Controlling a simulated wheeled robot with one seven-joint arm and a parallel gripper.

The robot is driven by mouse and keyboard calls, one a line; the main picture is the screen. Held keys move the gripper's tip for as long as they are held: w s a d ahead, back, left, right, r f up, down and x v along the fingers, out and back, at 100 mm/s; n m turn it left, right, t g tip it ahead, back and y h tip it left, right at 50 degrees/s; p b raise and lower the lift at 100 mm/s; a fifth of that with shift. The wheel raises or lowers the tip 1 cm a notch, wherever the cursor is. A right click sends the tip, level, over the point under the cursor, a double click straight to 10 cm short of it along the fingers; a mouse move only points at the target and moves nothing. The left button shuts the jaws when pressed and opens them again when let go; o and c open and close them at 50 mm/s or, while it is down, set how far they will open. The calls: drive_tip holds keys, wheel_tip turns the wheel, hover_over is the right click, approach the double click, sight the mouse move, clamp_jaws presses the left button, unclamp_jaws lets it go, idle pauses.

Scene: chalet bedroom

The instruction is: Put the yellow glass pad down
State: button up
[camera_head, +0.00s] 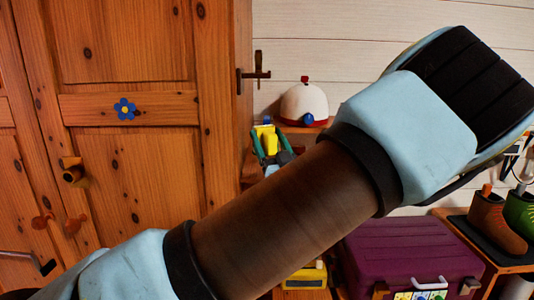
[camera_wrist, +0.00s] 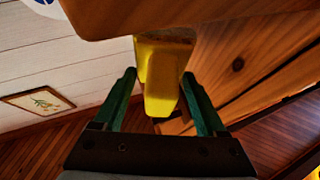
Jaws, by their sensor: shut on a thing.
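The yellow glass pad (camera_wrist: 161,80) is between the two green fingers of my gripper (camera_wrist: 159,76) in the wrist view. My gripper is shut on it. In the head view, my gripper (camera_head: 270,143) shows small beyond my arm, with the yellow pad (camera_head: 267,134) between its fingers. It is beside a wooden shelf (camera_head: 305,128), just left of a white and red cap. In the wrist view, a wooden surface (camera_wrist: 180,14) is close at the top, and the pad's far end reaches up to its edge. I cannot tell whether they touch.
The white and red cap (camera_head: 304,103) sits on the shelf. A wooden cabinet (camera_head: 130,160) fills the left. A purple case (camera_head: 412,252) and boots (camera_head: 497,222) are at the lower right. My arm hides much of the middle. A framed picture (camera_wrist: 38,102) hangs on the wall.

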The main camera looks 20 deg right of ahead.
drive_tip(key=shift+f+p, duration=0.65)
drive_tip(key=shift+f, duration=1.7)
drive_tip(key=shift+f, duration=0.2)
drive_tip(key=o, duration=1.4)
drive_tip(key=shift+r, duration=0.1)
